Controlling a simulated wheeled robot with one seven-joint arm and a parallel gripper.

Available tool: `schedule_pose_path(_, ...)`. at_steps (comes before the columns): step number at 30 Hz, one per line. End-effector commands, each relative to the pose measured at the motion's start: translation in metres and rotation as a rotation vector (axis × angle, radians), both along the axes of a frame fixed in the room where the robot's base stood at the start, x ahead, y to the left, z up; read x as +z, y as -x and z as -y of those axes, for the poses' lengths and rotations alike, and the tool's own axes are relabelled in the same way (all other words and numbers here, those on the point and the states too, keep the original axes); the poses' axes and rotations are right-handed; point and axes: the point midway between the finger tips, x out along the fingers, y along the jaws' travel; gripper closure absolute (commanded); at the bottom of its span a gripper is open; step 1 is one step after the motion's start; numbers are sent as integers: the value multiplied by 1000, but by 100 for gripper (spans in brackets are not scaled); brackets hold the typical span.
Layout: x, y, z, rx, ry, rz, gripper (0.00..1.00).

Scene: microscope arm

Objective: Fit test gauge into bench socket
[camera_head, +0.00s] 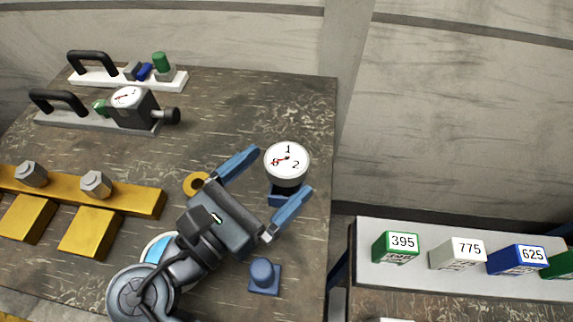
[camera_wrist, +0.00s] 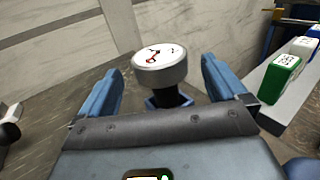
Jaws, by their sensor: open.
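The test gauge (camera_head: 287,160) has a round white dial with a red needle and a dark lower body. It stands upright on a blue socket (camera_head: 278,197) on the bench, near the bench's right edge. The gauge also shows in the wrist view (camera_wrist: 160,66), with the blue socket around its base (camera_wrist: 154,102). My gripper (camera_head: 266,175) is open, its blue fingers on either side of the gauge with gaps visible in the wrist view. How deep the gauge sits in the socket is hidden.
A blue block with a round knob (camera_head: 264,275) and a yellow ring (camera_head: 196,184) are near my arm. A yellow rack (camera_head: 130,195) is at left, two handled fixtures (camera_head: 128,79) at the back. A shelf (camera_head: 465,283) with numbered blocks stands at right.

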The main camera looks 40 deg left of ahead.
Motion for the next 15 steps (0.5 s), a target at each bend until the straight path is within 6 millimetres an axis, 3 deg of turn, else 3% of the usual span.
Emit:
schedule_pose_path(9, 1, -47, 2, -1, 0, -1, 1)
schedule_pose_path(15, 0, -58, 2, 1, -1, -1, 1)
